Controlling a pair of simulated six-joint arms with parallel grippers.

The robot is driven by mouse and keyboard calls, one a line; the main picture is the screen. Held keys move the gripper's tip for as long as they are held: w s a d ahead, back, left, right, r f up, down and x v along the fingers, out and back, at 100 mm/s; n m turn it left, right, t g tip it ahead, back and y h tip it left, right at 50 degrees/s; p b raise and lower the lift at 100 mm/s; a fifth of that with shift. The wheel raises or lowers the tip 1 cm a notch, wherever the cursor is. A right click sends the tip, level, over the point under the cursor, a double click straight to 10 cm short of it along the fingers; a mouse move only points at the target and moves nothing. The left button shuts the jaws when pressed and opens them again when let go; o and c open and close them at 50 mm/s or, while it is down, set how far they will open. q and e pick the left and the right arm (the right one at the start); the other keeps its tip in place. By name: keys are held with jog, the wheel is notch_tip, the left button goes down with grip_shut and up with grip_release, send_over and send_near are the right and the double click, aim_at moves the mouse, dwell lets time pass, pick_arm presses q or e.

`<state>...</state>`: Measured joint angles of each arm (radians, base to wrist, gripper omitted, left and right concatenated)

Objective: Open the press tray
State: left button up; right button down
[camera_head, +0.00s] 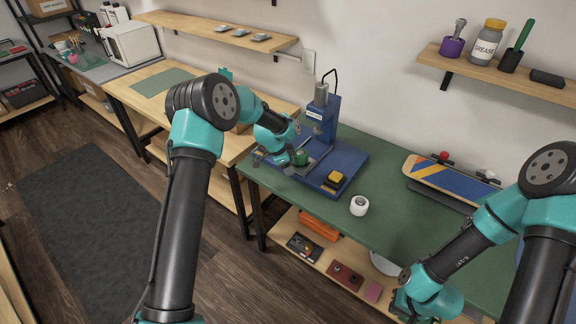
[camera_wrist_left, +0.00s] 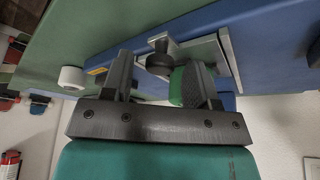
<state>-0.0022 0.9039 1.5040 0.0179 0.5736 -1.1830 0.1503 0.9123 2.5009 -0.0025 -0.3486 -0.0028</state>
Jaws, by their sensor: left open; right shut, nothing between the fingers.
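The blue press (camera_head: 322,112) stands at the far left end of the green bench on a blue base (camera_head: 352,163). Its metal tray (camera_head: 318,160) lies on the base, partly hidden by my left arm. In the left wrist view, a grey metal plate (camera_wrist_left: 228,55) and a dark knob (camera_wrist_left: 158,64) show just beyond the fingers. My left gripper (camera_wrist_left: 160,80) is open at the tray's front, with the knob in line with the gap; contact cannot be told. A green round part (camera_head: 301,157) is beside the fingers. My right gripper (camera_head: 402,305) is low at the bench front, away from the press.
A white roll (camera_head: 359,205) stands on the bench to the right. A striped skateboard deck (camera_head: 450,180) lies further right. The bench between roll and deck is clear.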

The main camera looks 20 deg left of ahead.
pick_arm(q)
jog(key=shift+r, duration=0.1)
jog(key=v, duration=1.7)
jog(key=s+d+f+n, duration=0.2)
jog(key=s+f+n, duration=0.2)
jog(key=s+f, duration=0.45)
jog(key=s+d+f+n, duration=0.1)
jog(key=s+f+n, duration=0.3)
jog(key=f, duration=0.8)
jog(key=s+d+f+n, duration=0.1)
jog(key=s+f+n, duration=0.2)
jog(key=s, duration=0.7)
jog(key=s+d+f+n+g, duration=0.1)
jog(key=s+f+n, duration=0.2)
jog(key=s+f, duration=0.3)
jog(key=s, duration=0.5)
jog(key=shift+n, duration=0.4)
jog(key=shift+d, duration=0.15)
